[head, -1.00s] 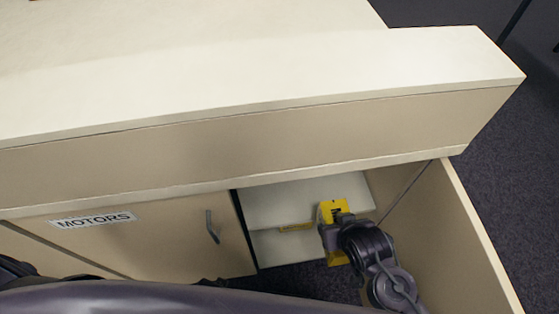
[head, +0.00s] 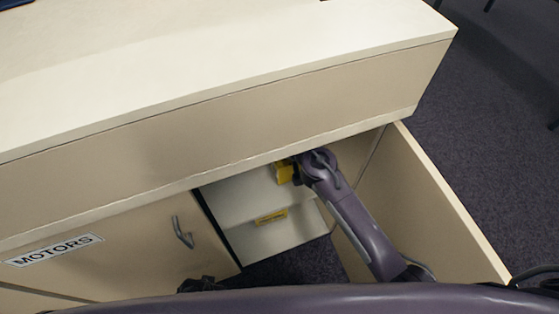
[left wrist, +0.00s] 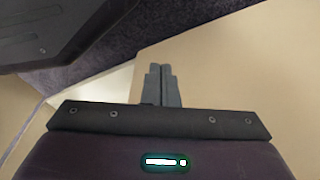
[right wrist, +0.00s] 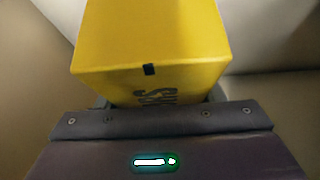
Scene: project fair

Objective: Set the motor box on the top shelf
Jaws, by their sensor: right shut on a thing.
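The yellow motor box (right wrist: 150,40) fills the upper middle of the right wrist view, with dark lettering partly hidden by my gripper. In the head view the box (head: 284,172) shows at the opening of the cabinet, just under the counter edge. My right gripper (head: 297,169) is shut on it. The upper shelf (head: 240,197) is a pale board inside the open cabinet, below the box in the picture; I cannot tell whether the box touches it. My left gripper (left wrist: 163,72) is shut and empty, with its fingers together in front of a beige panel.
A yellow strip (head: 271,217) with dark marks shows at the shelf's front edge. The open cabinet door (head: 425,200) stands to the right of my right arm. A closed door with a handle (head: 182,232) and a MOTORS label (head: 54,250) is at left. The countertop (head: 200,60) overhangs the opening.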

